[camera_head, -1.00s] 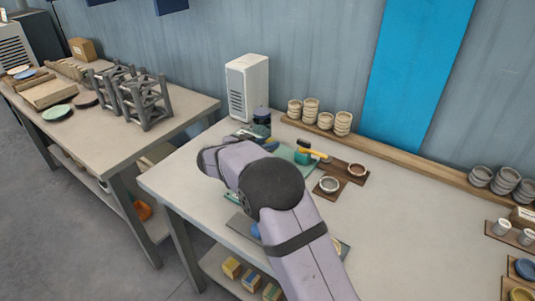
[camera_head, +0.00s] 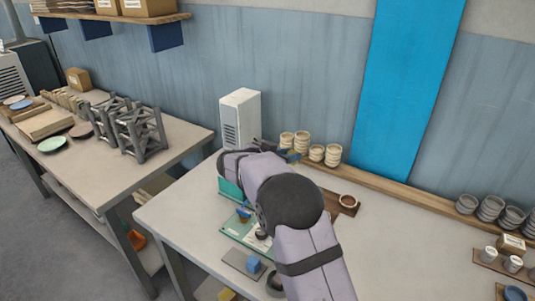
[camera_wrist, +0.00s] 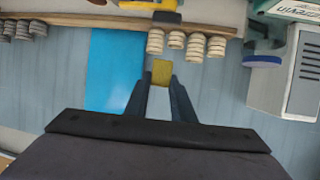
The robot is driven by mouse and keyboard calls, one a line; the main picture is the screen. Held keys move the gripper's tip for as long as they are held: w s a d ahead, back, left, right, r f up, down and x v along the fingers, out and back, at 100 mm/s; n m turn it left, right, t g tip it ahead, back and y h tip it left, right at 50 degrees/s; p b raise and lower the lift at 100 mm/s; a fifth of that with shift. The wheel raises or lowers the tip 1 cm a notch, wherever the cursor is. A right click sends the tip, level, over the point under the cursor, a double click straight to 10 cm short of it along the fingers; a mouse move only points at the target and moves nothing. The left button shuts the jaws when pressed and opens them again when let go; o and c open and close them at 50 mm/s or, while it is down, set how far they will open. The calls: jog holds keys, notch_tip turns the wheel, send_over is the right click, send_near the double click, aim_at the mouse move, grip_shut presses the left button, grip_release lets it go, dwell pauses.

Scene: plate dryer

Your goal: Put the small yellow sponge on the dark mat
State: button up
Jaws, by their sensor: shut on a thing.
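In the wrist view, my gripper (camera_wrist: 161,85) is shut on a small yellow sponge (camera_wrist: 161,71), held between its dark fingertips. In the head view, my arm covers much of the workbench, and the sponge is hidden there. The dark fingers (camera_head: 288,156) show in part behind the wrist, near the cream stacked cups. A dark grey mat (camera_head: 233,257) lies near the bench's front edge, with a blue block (camera_head: 253,264) on it. The sponge is well away from this mat.
A green tray or mat (camera_head: 231,231) lies left of my arm. Cream cups (camera_head: 333,156) line the back ledge, and a white unit (camera_head: 240,118) stands behind. A brown board with a small bowl (camera_head: 348,201) is right of my arm.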

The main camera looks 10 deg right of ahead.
jog(key=s+d+n+t+y+p, duration=0.1)
jog(key=s+d+n+p, duration=0.1)
jog(key=s+d+p, duration=0.5)
jog(key=s+d+n+t+y+p, duration=0.15)
jog(key=d+p, duration=0.35)
jog(key=d, duration=0.7)
jog(key=s+a+f+n+y, duration=0.1)
jog(key=a+f+n+y, duration=0.2)
jog(key=a, duration=0.6)
jog(key=s+a+f+n+y, duration=0.2)
jog(key=a+n+y, duration=0.4)
jog(key=a, duration=0.4)
jog(key=s+a+f+n+y+p, duration=0.1)
jog(key=a+f+n+y, duration=0.3)
jog(key=a, duration=0.6)
jog(key=shift+s+a+f+n+t+y, duration=0.1)
jog(key=shift+s+n+t+y, duration=0.25)
jog(key=shift+y, duration=0.35)
jog(key=shift+s+f+n+y, duration=0.1)
jog(key=shift+s+y, duration=0.3)
jog(key=shift+y, duration=0.25)
jog(key=s+a+r+n+g+y, duration=0.1)
jog(key=s+a+n+y, duration=0.1)
jog(key=s+a, duration=0.4)
jog(key=a, duration=0.2)
jog(key=shift+a+g, duration=0.3)
jog(key=shift+a, duration=0.1)
